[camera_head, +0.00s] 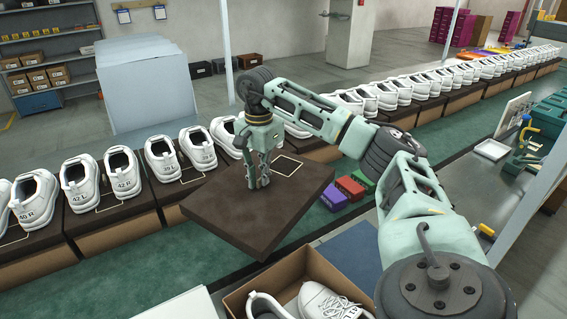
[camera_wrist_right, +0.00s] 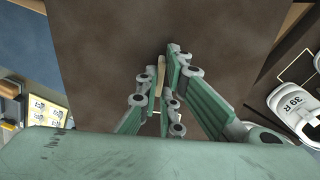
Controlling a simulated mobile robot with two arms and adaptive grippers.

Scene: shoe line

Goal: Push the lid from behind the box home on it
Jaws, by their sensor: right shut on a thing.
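The dark brown lid (camera_head: 228,213) is in the head view, on the far side of the open cardboard box (camera_head: 236,300) and apart from it. Two white shoes (camera_head: 325,302) lie in the box, whose near part is cut off by the picture's edge. My right gripper (camera_head: 258,184) points down at the lid's top. In the right wrist view, the gripper (camera_wrist_right: 163,76) is shut on a narrow tan piece (camera_wrist_right: 160,76) that stands on the lid (camera_wrist_right: 100,60). The lid looks slightly tilted. My left gripper is not in view.
A row of white shoes on dark boxes (camera_head: 118,196) runs along the green conveyor (camera_head: 120,250) behind the lid. Small purple, red and green boxes (camera_head: 350,187) lie right of the lid. A grey bench with a white tray (camera_head: 491,150) is at the right.

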